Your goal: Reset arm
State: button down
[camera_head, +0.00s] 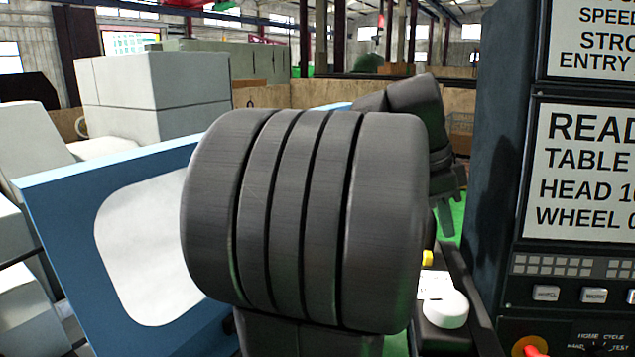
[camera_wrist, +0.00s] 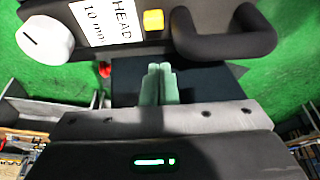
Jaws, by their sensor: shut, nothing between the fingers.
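My arm's large dark grey joint fills the middle of the head view and hides part of what lies behind it. My gripper (camera_head: 446,218) shows past it at the right, pointing down, partly hidden. In the wrist view my gripper's two pale green fingers (camera_wrist: 158,70) are pressed together with nothing between them. They are over a dark surface, apart from the white knob and the black handle.
A white knob (camera_wrist: 45,36), a "HEAD 10 mm" label (camera_wrist: 108,18), a yellow button (camera_wrist: 153,20) and a black handle (camera_wrist: 225,45) sit on a dark panel. The control cabinet (camera_head: 490,170) stands right. A blue panel (camera_head: 75,240) with a pale window stands left.

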aim_at(431, 253)
jog(key=shift+v, duration=2.6)
jog(key=shift+f, duration=0.1)
